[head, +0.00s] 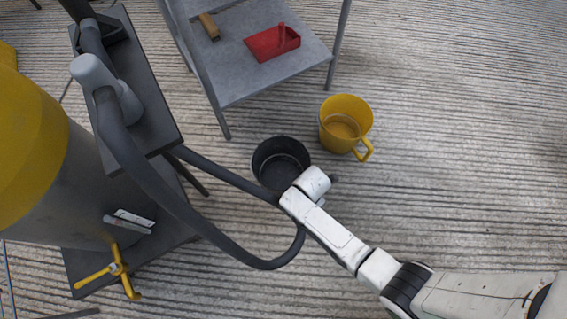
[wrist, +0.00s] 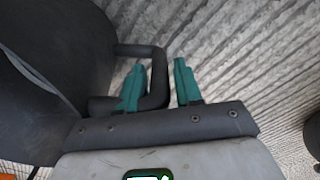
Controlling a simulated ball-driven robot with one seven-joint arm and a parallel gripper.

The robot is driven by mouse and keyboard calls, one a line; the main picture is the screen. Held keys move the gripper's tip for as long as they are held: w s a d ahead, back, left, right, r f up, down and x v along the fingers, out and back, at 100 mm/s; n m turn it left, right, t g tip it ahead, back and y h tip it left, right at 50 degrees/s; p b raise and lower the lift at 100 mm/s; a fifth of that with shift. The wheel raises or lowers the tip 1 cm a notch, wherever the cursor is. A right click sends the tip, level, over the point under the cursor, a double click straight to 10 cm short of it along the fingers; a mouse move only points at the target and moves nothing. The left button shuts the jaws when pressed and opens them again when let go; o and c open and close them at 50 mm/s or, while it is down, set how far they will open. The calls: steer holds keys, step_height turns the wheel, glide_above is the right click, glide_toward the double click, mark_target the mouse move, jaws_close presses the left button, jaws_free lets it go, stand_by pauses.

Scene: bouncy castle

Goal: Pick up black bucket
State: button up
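The black bucket (head: 265,152) stands upright and empty on the striped floor in the head view, with my wrist over its lower right edge. In the wrist view the bucket (wrist: 55,60) fills the left side, and its loop handle (wrist: 158,70) sticks out to the right. My gripper (wrist: 160,66) has two teal fingers spread apart. The left finger is over the handle's opening and the right finger is outside it, with the handle's outer bar between them. I cannot tell whether either finger touches it. The head view hides the fingers.
A yellow bucket (head: 345,112) stands just right of the black one. A grey stand (head: 245,85) holds a red tray (head: 272,43) and a brush (head: 209,26). A dark hose (head: 180,205) curves close on the left from a large yellow-grey machine (head: 45,170). The floor at right is clear.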

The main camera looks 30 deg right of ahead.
jaws_close()
steer(key=shift+r, duration=0.1)
stand_by(0.4)
